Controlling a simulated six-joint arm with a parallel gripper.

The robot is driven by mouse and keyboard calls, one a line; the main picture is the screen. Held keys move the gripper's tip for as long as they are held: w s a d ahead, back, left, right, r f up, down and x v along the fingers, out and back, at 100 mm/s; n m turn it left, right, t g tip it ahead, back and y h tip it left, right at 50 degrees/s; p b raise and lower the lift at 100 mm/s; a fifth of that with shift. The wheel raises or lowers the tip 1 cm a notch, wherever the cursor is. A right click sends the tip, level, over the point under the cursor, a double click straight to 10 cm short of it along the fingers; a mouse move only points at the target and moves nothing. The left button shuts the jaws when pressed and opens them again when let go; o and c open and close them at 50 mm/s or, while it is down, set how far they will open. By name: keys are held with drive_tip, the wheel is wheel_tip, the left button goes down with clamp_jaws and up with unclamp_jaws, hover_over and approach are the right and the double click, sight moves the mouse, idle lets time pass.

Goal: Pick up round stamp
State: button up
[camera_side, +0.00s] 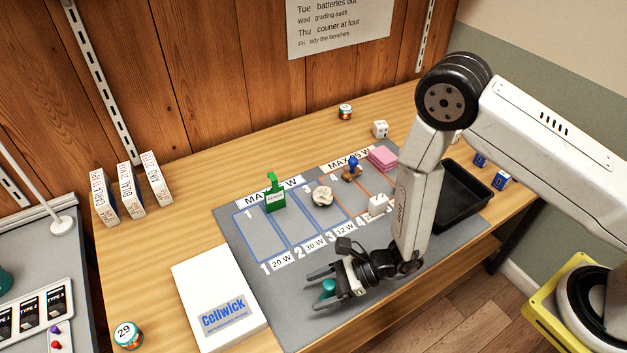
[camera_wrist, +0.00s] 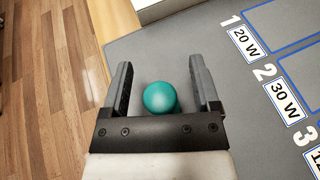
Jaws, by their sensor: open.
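A teal round-topped object (camera_side: 328,288), which looks like the round stamp, stands on the front part of the grey mat (camera_side: 270,290). In the wrist view its round teal top (camera_wrist: 160,98) sits between the two black fingers, close to the palm, with gaps on both sides. My gripper (camera_side: 313,291) is open around it; in the wrist view the gripper (camera_wrist: 160,64) shows nothing clamped. The stamp's lower part is hidden. A second stamp-like thing with a blue knob (camera_side: 353,162) and brown base stands at the back of the mat.
A white Cellwick box (camera_side: 216,298) lies left of my gripper. On the mat's marked lanes are a green tagged piece (camera_side: 274,194), a cream round piece (camera_side: 322,196) and a white block (camera_side: 378,204). A pink stack (camera_side: 382,158) and a black tray (camera_side: 462,196) lie farther right.

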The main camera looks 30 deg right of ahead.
clamp_jaws()
idle(0.3)
drive_tip(key=shift+r, duration=0.15)
wheel_tip(320, 180, up, 10)
idle(0.9)
idle(1.0)
